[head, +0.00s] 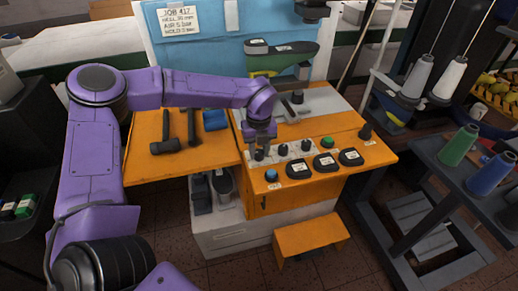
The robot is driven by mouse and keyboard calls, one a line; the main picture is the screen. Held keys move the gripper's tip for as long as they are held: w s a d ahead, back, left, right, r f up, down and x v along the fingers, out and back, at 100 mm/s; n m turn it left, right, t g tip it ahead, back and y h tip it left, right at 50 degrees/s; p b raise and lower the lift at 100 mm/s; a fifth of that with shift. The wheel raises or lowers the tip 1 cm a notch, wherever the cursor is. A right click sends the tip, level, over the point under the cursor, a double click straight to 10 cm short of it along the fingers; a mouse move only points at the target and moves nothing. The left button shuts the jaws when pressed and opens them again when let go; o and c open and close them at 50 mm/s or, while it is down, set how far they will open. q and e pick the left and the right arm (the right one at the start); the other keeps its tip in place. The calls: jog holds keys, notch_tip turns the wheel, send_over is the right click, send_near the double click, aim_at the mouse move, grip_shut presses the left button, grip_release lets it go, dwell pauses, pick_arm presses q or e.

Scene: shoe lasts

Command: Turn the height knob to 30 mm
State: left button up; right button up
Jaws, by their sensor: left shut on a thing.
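My left gripper (261,148) reaches down from my purple arm to the left end of the light control strip on the orange bench. It is shut on the leftmost dark knob (260,155), which its fingers partly hide. Two more dark knobs, a middle one (283,149) and a right one (306,145), stand to the right on the same strip. The knob labels and settings are too small to read, so I cannot tell which is the height knob. A job card (179,20) on the blue panel seems to read 30 mm for the heel. My right gripper is out of view.
A green button (327,142) and a blue button (271,175) are near the knobs. Several black labelled pads line the bench's front edge. A hammer (166,140) lies left. A green shoe last (280,59) is behind. Thread cones (459,146) stand on a right-hand rack.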

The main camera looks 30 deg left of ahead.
pick_arm(q)
jog(key=m+p, duration=0.2)
jog(key=m, duration=0.2)
jog(key=shift+r, duration=0.15)
jog(key=m+p, duration=0.2)
jog(key=m, duration=0.2)
jog(key=shift+m, duration=0.4)
jog(key=m+p, duration=0.2)
jog(key=m, duration=0.2)
jog(key=shift+a, duration=0.1)
jog(key=shift+m+p, duration=0.95)
jog(key=shift+m, duration=1.55)
jog(key=o, duration=1)
jog(key=shift+o, duration=0.2)
